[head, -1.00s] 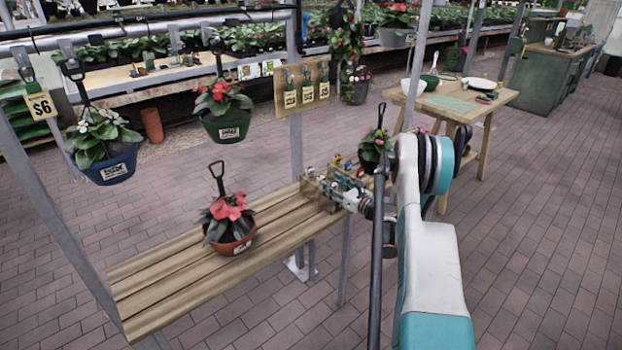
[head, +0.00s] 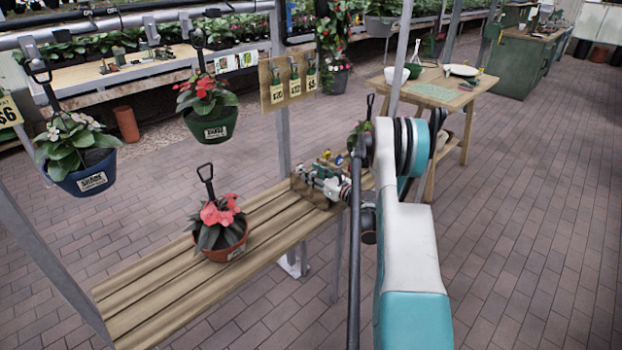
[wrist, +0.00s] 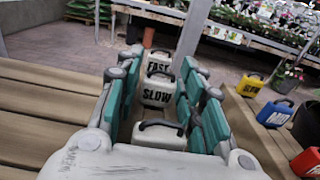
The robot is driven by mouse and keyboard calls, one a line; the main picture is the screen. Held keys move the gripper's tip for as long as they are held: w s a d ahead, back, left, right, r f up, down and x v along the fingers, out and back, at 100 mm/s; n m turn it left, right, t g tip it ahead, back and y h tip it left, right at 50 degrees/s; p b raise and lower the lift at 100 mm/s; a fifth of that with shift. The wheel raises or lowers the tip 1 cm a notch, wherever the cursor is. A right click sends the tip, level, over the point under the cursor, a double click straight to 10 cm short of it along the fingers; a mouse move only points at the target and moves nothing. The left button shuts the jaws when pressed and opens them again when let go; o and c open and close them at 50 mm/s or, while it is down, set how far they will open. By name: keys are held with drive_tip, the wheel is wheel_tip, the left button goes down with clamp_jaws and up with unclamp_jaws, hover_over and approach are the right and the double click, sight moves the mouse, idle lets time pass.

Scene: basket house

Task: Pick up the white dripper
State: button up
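Several white drippers with dark handles stand in a row in the wrist view: a near one (wrist: 160,133), one marked SLOW (wrist: 157,92) and one marked FAST (wrist: 158,62). My gripper (wrist: 161,75) is open, its teal-padded fingers on either side of this row. Whether the pads touch any dripper I cannot tell. In the head view my gripper (head: 325,178) is low over the far end of the slatted bench (head: 165,290); the white drippers are too small to make out there.
Yellow (wrist: 249,85), blue (wrist: 275,114) and red (wrist: 306,162) drippers stand to the right in the wrist view. A potted red-flowered plant (head: 222,240) sits on the bench. Hanging pots (head: 82,175) are at the left. A wooden table (head: 440,90) stands behind.

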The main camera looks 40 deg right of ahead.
drive_tip(key=shift+c, duration=1.2)
wheel_tip(320, 180, up, 20)
drive_tip(key=p, duration=0.7)
